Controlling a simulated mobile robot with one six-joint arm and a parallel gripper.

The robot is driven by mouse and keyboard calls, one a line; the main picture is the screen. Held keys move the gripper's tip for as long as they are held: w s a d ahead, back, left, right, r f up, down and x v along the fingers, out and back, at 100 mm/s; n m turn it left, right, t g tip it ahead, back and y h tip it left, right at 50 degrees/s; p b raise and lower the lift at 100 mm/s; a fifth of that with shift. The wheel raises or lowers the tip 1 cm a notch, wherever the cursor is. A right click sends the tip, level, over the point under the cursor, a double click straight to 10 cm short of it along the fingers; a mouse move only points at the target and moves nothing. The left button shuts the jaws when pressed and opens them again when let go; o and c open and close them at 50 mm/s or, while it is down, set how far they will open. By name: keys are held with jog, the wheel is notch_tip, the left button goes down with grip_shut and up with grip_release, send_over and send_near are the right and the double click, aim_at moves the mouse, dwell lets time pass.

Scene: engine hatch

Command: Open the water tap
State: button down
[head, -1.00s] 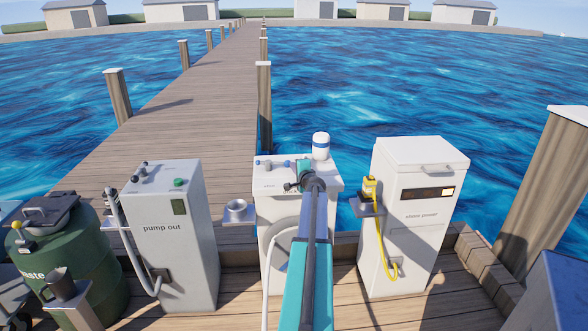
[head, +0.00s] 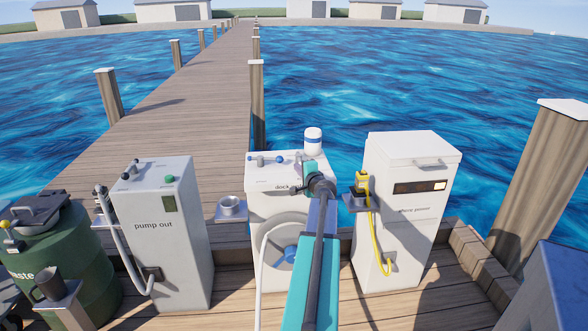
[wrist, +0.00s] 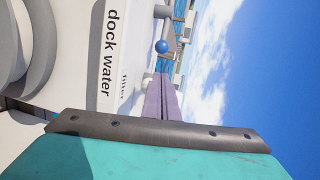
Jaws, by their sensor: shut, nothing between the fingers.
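The white dock water cabinet (head: 262,208) stands in the middle of the head view. On its top is a small tap fitting with blue ends (head: 266,159). In the wrist view a blue ball knob (wrist: 161,46) shows just beyond the fingertips, with the cabinet's "dock water" face (wrist: 112,75) at left. My gripper (wrist: 164,76) has its two purple-grey fingers shut together and empty. They point toward the blue knob; I cannot tell whether they touch it. In the head view my arm hides the fingertips and the cabinet's right side.
A white bottle with a blue band (head: 313,142) stands at the cabinet's back right. A hose hangs around a blue hub (head: 291,254) on its front. The pump out cabinet (head: 163,240) is at left, the shore power cabinet (head: 400,240) with a yellow cable at right.

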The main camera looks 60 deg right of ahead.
jog(key=shift+d+v, duration=0.2)
jog(key=shift+v, duration=1.45)
jog(key=shift+s, duration=0.1)
